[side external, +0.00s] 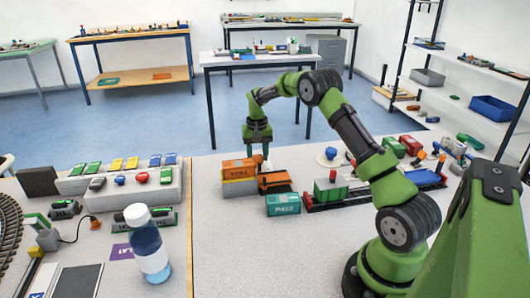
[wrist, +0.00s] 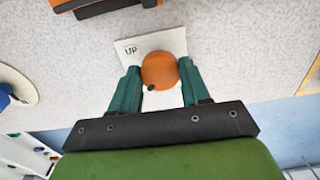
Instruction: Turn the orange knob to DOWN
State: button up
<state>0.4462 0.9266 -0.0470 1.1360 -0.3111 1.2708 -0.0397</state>
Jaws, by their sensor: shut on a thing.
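The orange knob (wrist: 160,70) sits on a white plate (wrist: 133,47) in the wrist view. The word UP is printed on the plate's left part; no DOWN label can be read. A small dark mark shows on the knob's lower left edge. My gripper (wrist: 160,73) has its two green fingers on either side of the knob, shut on it. In the side view my gripper (side external: 264,150) points down behind the stacked containers, and the knob is hidden there.
Orange and yellow containers (side external: 239,168), an orange block (side external: 274,182) and a teal container (side external: 283,204) stand just in front of my gripper. A blue knob (side external: 330,153) on a round white base is to the right. The table's back edge is close behind.

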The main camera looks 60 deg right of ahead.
aim_at(258, 157)
jog(key=n, duration=0.4)
jog(key=shift+n, duration=0.3)
jog(key=shift+r+n, duration=0.1)
jog(key=shift+n, duration=2.1)
jog(key=o, duration=1.1)
jog(key=shift+c, duration=0.2)
notch_tip(258, 157, up, 17)
